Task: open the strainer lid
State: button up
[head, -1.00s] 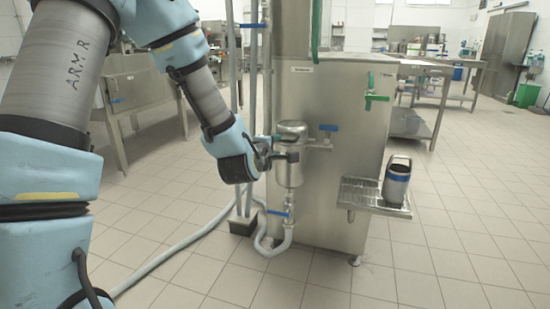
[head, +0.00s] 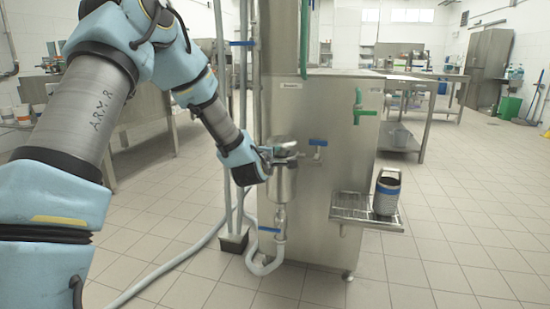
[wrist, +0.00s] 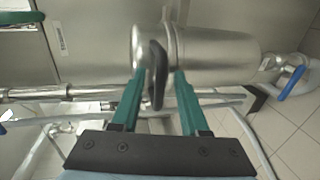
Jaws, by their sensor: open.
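The strainer (head: 282,186) is an upright steel cylinder on the pipework at the front of the steel cabinet. Its lid (head: 285,144) is on top and looks closed; my gripper partly covers this area in the head view. In the wrist view the strainer body (wrist: 215,57) lies sideways, with the lid (wrist: 139,47) at its left end. A black handle (wrist: 158,75) stands out near the lid. My gripper (wrist: 159,78) is open, its green fingers on either side of the handle. I cannot tell whether either finger touches it. In the head view my gripper (head: 275,158) is at the strainer's upper part.
A blue-handled valve (head: 318,143) is just right of the strainer, and another blue valve (head: 269,229) is below it. Vertical pipes (head: 243,110) rise behind my wrist. The floor in front is clear.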

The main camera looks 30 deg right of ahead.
grip_shut()
dwell(1.4)
